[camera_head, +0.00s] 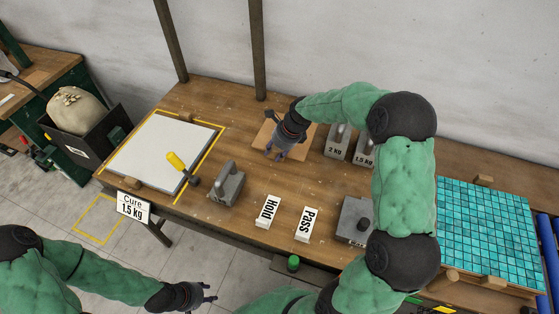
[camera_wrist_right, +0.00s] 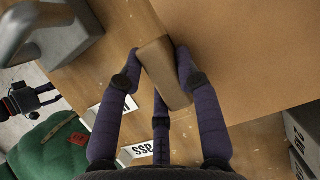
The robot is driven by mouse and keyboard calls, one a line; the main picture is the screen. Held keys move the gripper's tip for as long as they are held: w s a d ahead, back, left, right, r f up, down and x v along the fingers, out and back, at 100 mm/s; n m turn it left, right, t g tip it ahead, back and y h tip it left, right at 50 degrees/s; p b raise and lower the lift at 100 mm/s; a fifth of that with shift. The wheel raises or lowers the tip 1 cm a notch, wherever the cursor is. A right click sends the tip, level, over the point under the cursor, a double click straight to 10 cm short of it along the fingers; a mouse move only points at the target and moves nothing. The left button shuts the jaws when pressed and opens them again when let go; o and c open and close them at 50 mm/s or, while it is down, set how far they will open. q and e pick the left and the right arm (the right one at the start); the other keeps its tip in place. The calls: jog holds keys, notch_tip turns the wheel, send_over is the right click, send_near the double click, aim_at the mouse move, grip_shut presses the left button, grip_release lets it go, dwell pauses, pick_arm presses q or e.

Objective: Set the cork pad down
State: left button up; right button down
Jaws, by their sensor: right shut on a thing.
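The cork pad (camera_wrist_right: 165,72) is a small brown block, held between the fingers of my right gripper (camera_wrist_right: 160,80) in the right wrist view. In the head view my right gripper (camera_head: 283,153) is over the front part of a square tan board (camera_head: 265,137), and it hides the pad there. The board also shows in the wrist view (camera_wrist_right: 255,60), beside and below the pad. I cannot tell whether the pad touches the board or the table. My left gripper (camera_head: 210,293) is open and empty, low in front of the bench.
Weights marked 2 kg (camera_head: 337,143) and 1.5 kg (camera_head: 363,156) stand right of the board. A grey handled tool (camera_head: 226,187), Hold (camera_head: 267,211) and Pass (camera_head: 307,224) blocks stand in front. A white panel (camera_head: 150,155) lies left, a teal mosaic sheet (camera_head: 485,230) right.

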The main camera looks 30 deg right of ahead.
jog(key=shift+w+d+f+b, duration=0.2)
jog(key=shift+d+f, duration=0.3)
jog(key=shift+f, duration=0.1)
jog(key=shift+w+d+f+b, duration=0.15)
jog(key=shift+d+f+b, duration=0.05)
jog(key=shift+d+f, duration=0.35)
jog(key=f+b, duration=0.1)
jog(key=f, duration=0.1)
jog(key=f+b, duration=0.1)
jog(key=shift+w+d+f, duration=0.1)
jog(key=shift+d+f, duration=0.1)
jog(key=shift+f, duration=0.2)
jog(key=shift+r, duration=0.1)
jog(key=c, duration=0.9)
grip_release()
jog(key=shift+o, duration=0.2)
